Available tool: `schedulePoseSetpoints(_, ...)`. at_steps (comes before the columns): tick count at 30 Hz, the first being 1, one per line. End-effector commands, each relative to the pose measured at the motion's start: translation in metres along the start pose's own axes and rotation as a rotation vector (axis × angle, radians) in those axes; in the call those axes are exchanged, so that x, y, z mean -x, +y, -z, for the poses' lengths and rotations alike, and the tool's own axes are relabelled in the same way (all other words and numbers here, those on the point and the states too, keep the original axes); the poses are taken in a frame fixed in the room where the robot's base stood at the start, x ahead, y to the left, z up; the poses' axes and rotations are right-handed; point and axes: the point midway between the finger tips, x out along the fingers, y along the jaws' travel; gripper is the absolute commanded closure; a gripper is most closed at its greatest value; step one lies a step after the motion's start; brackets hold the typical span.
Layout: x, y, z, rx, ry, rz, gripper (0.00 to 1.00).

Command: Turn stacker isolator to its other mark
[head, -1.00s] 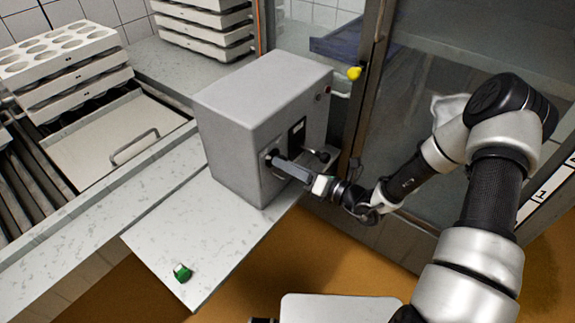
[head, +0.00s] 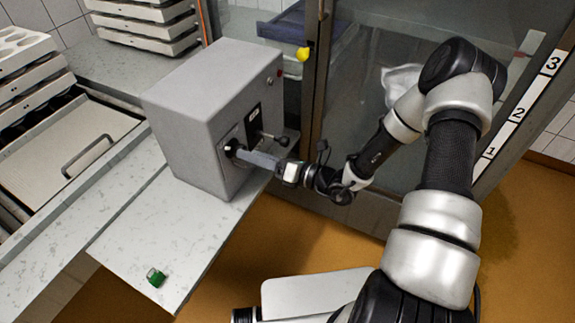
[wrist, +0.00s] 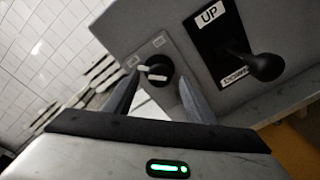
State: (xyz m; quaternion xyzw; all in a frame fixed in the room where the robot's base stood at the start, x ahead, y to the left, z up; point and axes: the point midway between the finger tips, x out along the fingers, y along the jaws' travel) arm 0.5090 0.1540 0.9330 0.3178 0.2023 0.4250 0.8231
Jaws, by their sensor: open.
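The stacker isolator is a round black knob (wrist: 158,69) with a white pointer bar, on a pale plate on the face of the grey control box (head: 195,120). In the wrist view small marks sit beside the knob, too blurred to read. My gripper (wrist: 159,80) is open, with one finger on each side of the knob in that view. Whether the fingers touch it I cannot tell. In the head view my gripper (head: 243,155) reaches the box face from the right, and its fingers partly cover the knob (head: 230,147).
A black lever (wrist: 264,67) on an UP-labelled plate sticks out right of the knob, close to my right finger. A green object (head: 156,277) lies on the steel shelf (head: 150,240). A glass-panelled cabinet stands behind my arm. White mould trays (head: 145,30) are stacked at the back.

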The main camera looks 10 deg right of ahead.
Motion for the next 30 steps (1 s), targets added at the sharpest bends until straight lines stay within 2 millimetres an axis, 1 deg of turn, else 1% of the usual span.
schedulePoseSetpoints(1, 0.012, -0.001, 0.0, -0.001, -0.001, 0.004, 0.49)
schedulePoseSetpoints(9, 0.079, -0.002, -0.001, 0.0, -0.003, 0.006, 0.49)
schedulePoseSetpoints(12, 0.102, -0.001, 0.0, 0.0, -0.002, 0.005, 0.49)
schedulePoseSetpoints(16, 0.127, -0.001, 0.0, -0.001, -0.002, 0.004, 0.49)
schedulePoseSetpoints(18, 0.137, -0.001, 0.0, 0.0, -0.001, 0.004, 0.49)
schedulePoseSetpoints(22, 0.148, -0.001, 0.0, 0.0, -0.001, 0.003, 0.49)
schedulePoseSetpoints(30, 0.152, 0.0, 0.001, -0.001, 0.0, 0.0, 0.49)
